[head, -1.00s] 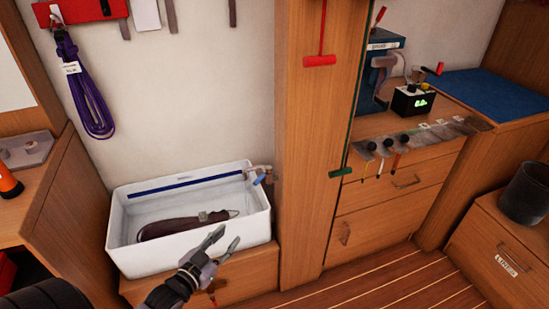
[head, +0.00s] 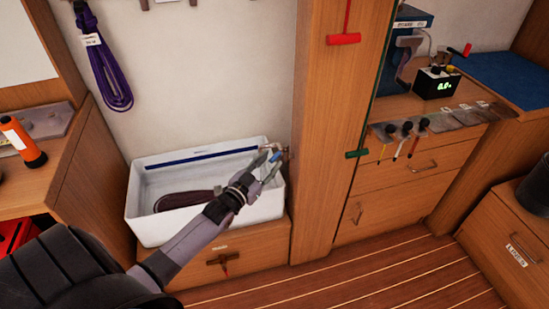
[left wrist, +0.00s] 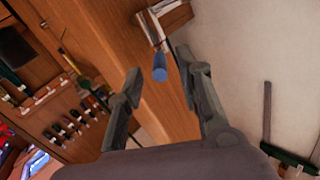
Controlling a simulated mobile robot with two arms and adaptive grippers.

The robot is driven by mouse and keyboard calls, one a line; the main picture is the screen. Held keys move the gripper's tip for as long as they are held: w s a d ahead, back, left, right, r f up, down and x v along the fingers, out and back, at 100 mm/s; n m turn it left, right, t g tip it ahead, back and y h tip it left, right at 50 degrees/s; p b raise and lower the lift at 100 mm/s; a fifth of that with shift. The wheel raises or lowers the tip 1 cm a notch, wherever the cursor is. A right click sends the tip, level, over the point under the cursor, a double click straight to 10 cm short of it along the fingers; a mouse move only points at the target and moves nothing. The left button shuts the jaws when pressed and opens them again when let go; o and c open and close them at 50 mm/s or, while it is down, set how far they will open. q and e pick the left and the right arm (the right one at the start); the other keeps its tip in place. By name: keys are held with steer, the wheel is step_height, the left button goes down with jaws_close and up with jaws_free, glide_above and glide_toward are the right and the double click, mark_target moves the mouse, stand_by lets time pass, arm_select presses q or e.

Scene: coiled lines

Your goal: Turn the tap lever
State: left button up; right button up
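The tap (head: 287,152) is on the wall at the right rear corner of the white basin (head: 139,215). Its lever has a blue tip (head: 276,156). My left gripper (head: 269,162) reaches over the basin, with its fingers close to the lever. In the left wrist view the gripper (left wrist: 158,68) is open, and the blue lever tip (left wrist: 160,74) shows in the gap between the fingers, nearer the right one. I see no clear contact. My right gripper is out of view.
A dark brown coil (head: 180,200) lies in the basin, partly behind my left arm. A wooden post (head: 318,150) stands just right of the tap. A purple coiled line (head: 105,70) hangs on the wall. Drawers (head: 400,185) stand right of the post.

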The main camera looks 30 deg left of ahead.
mark_target(275, 156)
arm_select(q)
steer(key=shift+w, duration=1.7)
steer(key=shift+c, duration=0.6)
jaws_close()
